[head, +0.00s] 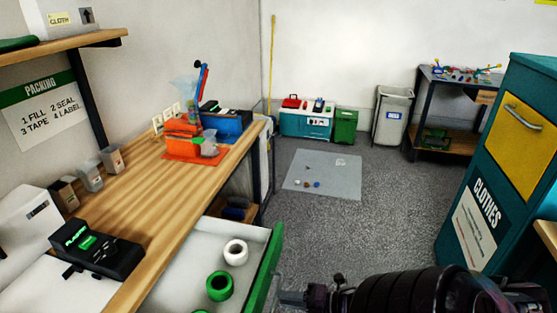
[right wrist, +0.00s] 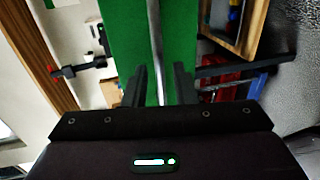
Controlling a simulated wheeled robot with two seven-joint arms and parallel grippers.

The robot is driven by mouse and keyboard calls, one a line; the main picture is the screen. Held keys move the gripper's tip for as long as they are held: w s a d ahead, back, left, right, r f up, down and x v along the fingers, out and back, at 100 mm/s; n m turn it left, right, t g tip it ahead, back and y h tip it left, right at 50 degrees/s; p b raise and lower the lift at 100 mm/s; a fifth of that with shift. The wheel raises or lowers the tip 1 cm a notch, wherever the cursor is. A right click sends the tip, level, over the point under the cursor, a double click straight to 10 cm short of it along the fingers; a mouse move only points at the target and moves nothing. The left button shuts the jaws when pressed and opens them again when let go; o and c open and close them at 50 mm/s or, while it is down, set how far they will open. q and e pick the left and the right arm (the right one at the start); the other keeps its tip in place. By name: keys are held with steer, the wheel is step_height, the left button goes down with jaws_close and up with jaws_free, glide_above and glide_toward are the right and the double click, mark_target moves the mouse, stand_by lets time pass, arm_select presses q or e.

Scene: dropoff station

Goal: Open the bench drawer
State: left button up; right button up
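The bench drawer (head: 256,233) stands pulled out from under the wooden bench, its pale inside showing. Its green front also fills the upper middle of the right wrist view (right wrist: 120,35). A silver bar handle (right wrist: 156,40) runs along that front. My right gripper (right wrist: 160,88) is at the drawer front, its two dark fingers apart on either side of the bar, with gaps visible between bar and fingers. In the head view the right gripper (head: 290,297) is by the front's outer side, at the bottom. My left gripper is not in view.
A white roll (head: 235,252) and a green roll (head: 219,286) lie in the drawer. The bench top (head: 150,190) holds a black device (head: 92,248) and an orange stand (head: 185,140). A teal clothes bin (head: 470,190) stands right. Grey floor between is open.

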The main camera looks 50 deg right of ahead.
steer(key=shift+v, duration=2.05)
